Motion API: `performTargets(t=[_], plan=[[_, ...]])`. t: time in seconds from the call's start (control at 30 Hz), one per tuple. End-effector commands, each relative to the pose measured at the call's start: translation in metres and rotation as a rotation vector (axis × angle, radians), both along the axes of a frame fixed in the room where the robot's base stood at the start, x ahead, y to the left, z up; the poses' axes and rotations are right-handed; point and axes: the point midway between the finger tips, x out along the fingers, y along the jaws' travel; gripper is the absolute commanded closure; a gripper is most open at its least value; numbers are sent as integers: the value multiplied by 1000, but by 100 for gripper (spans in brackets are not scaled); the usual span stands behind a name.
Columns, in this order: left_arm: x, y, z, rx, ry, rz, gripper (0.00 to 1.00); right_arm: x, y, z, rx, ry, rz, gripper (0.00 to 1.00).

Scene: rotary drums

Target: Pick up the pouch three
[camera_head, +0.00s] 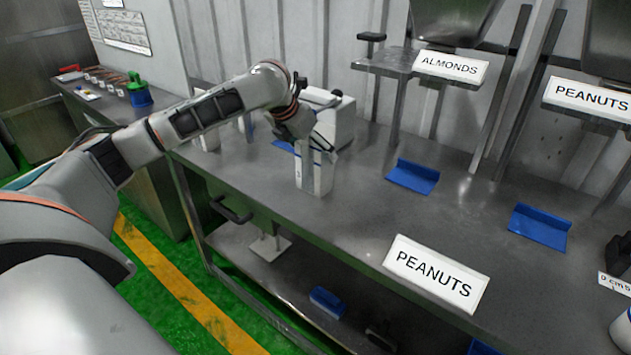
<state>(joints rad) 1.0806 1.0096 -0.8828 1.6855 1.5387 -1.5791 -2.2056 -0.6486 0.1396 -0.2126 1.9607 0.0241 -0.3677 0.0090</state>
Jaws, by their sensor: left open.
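A pale grey-white upright pouch (315,178) stands on the metal table, left of the middle of the head view. I cannot read any number on it. My left gripper (318,150) is over the top of this pouch, with its fingers pointing down at it. The fingers are open, and they partly hide the pouch's upper part. I cannot tell whether they touch it. My right gripper does not show.
A white box-shaped device (335,115) stands just behind the left gripper. Blue trays (412,177) (540,227) lie to the right on the table. A PEANUTS sign (436,274) stands at the front edge. An ALMONDS sign (451,66) hangs on a dispenser. The table between is clear.

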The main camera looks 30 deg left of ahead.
Motion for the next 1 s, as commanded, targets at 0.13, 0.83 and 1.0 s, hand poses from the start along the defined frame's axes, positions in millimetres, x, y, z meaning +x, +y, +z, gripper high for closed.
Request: performTargets(t=[0.13,0.83,1.0], plan=[[4,0,-5,-1,0,1,18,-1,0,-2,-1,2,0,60],[3,0,-3,-1,-1,1,70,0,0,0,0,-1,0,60],[4,0,9,-1,-4,1,70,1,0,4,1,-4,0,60]])
